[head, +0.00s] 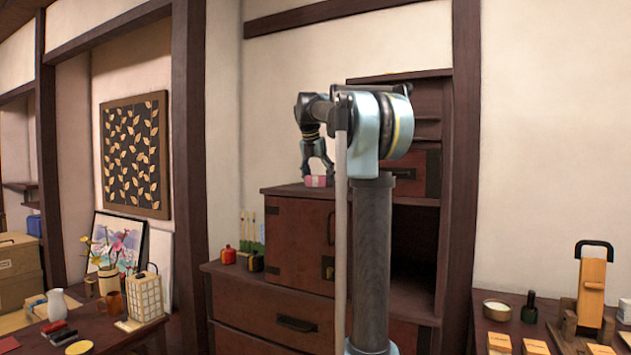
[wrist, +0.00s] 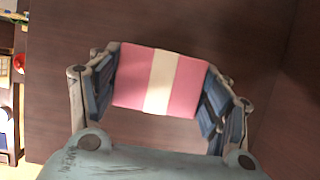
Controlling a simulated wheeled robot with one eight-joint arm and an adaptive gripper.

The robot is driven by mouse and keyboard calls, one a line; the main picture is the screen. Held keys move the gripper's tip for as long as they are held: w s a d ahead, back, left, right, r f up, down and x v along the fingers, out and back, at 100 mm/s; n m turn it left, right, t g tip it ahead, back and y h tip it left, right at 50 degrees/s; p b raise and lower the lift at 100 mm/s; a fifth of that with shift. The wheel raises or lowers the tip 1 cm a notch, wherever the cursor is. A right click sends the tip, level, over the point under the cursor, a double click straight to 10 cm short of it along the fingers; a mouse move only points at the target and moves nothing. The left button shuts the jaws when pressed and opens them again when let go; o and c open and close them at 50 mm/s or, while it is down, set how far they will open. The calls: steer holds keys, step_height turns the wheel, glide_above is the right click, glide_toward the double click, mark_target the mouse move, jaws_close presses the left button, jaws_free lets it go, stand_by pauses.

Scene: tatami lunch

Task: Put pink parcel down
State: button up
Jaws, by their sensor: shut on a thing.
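The pink parcel (wrist: 186,90) has a cream band across its middle. In the wrist view it sits between the two finger pads of my gripper (wrist: 160,85), which is shut on it. In the head view the parcel (head: 319,181) shows small, at the top of the dark wooden chest (head: 290,191), with my gripper (head: 316,165) above it, pointing down. A brown wooden surface fills most of the wrist view behind the parcel. I cannot tell whether the parcel touches the chest top or is just above it.
A higher dark cabinet (head: 425,150) stands right of the chest top. A left table (head: 105,335) holds a lantern and vase; a right table holds blocks and a wooden stand (head: 592,290).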

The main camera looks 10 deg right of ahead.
steer(key=o, duration=1.1)
steer(key=shift+f, duration=0.1)
steer(key=v, duration=1.2)
